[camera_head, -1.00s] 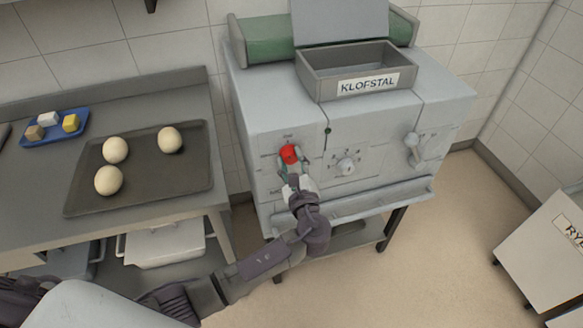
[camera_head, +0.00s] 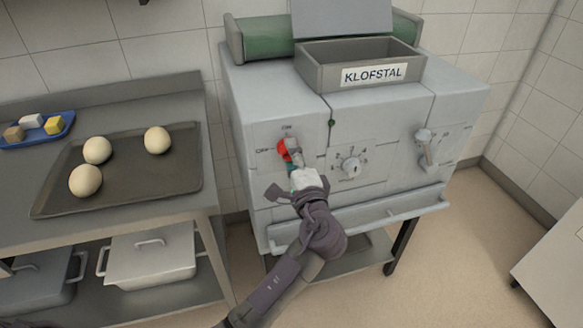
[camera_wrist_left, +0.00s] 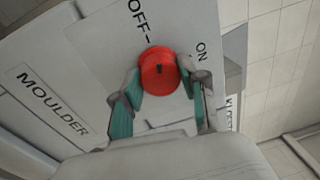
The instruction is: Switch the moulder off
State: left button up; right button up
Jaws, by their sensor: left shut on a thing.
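The moulder (camera_head: 270,105) is a pale grey machine with a green roller and a KLOFSTAL tray on top. Its round red switch knob (camera_head: 283,149) is on the left of the front panel, with ON marked above and OFF to the left. In the left wrist view the red knob (camera_wrist_left: 158,70) sits between OFF and ON labels, with a small black mark on its face. My left gripper (camera_head: 293,156) is shut on the knob, its teal-padded fingers on either side of it, as the left wrist view shows. The fingers partly hide the knob in the head view. My right gripper is not in view.
A numbered dial (camera_head: 351,166) and a lever (camera_head: 427,148) are farther right on the panel. A ledge (camera_head: 375,218) runs below. The left table holds a dark tray (camera_head: 120,192) with dough balls and a blue tray (camera_head: 64,133). Open floor lies at right.

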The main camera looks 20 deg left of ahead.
pick_arm(q)
jog(key=shift+n+b, duration=1.25)
jog(key=shift+n, duration=0.05)
jog(key=o, duration=1.1)
jog(key=shift+o, duration=0.2)
